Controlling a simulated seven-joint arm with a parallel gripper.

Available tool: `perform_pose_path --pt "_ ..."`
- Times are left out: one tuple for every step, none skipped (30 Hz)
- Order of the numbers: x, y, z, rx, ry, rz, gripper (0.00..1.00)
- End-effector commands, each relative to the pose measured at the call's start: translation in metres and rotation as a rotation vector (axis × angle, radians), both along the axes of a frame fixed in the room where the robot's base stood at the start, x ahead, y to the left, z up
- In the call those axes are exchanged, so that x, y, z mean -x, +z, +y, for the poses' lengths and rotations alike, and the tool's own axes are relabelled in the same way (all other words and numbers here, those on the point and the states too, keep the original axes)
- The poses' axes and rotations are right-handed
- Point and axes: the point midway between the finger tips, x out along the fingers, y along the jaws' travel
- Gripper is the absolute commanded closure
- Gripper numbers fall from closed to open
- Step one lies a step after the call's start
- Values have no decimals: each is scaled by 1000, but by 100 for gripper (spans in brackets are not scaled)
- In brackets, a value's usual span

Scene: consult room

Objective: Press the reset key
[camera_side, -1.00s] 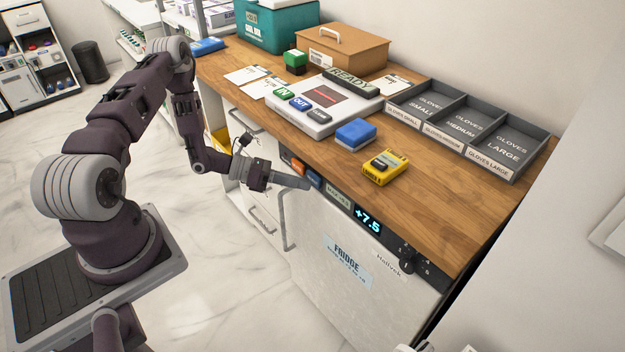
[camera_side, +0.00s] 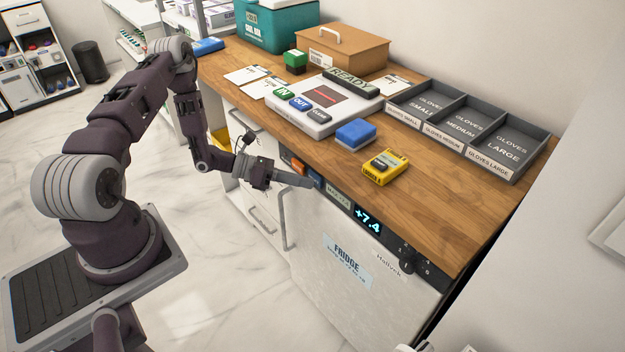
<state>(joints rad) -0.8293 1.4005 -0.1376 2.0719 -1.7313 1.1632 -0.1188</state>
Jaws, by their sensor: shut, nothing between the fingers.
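The fridge (camera_side: 352,232) stands under the wooden counter, with a dark control strip along its top front edge. On the strip are an orange key (camera_side: 298,165) and a blue key (camera_side: 315,177), side by side. Their labels are too small to read, so I cannot tell which is the reset key. The display (camera_side: 367,219) reads +7.4. My gripper (camera_side: 312,184) is shut and empty, its tips pointing right at the strip, just in front of and below the blue key. I cannot tell whether they touch it.
On the counter (camera_side: 425,210) are a yellow device (camera_side: 385,168), a blue block (camera_side: 354,134), a white unit (camera_side: 310,118) with IN, OUT and CLEAR keys, and glove trays (camera_side: 466,130).

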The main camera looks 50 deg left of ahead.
Motion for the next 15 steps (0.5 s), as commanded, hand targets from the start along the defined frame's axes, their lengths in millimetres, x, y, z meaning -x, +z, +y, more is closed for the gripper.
perform_pose_path --pt "-1 0 0 0 -1 -2 100" --pt "-1 0 0 0 -1 -2 100" --pt "-1 0 0 1 0 -1 100" --pt "-1 0 0 1 0 -1 100" --pt "-1 0 0 1 0 -1 100" --pt "-1 0 0 1 0 -1 100" --pt "-1 0 0 1 0 -1 100" --pt "-1 0 0 1 0 -1 100" --pt "-1 0 0 1 0 -1 100" --pt "-1 0 0 1 1 -1 100" --pt "-1 0 0 1 1 -1 100" --pt "0 0 0 1 1 -1 100" --pt "1 0 0 1 1 -1 100" --pt "3 0 0 1 1 -1 100" --pt "5 0 0 1 1 0 100"
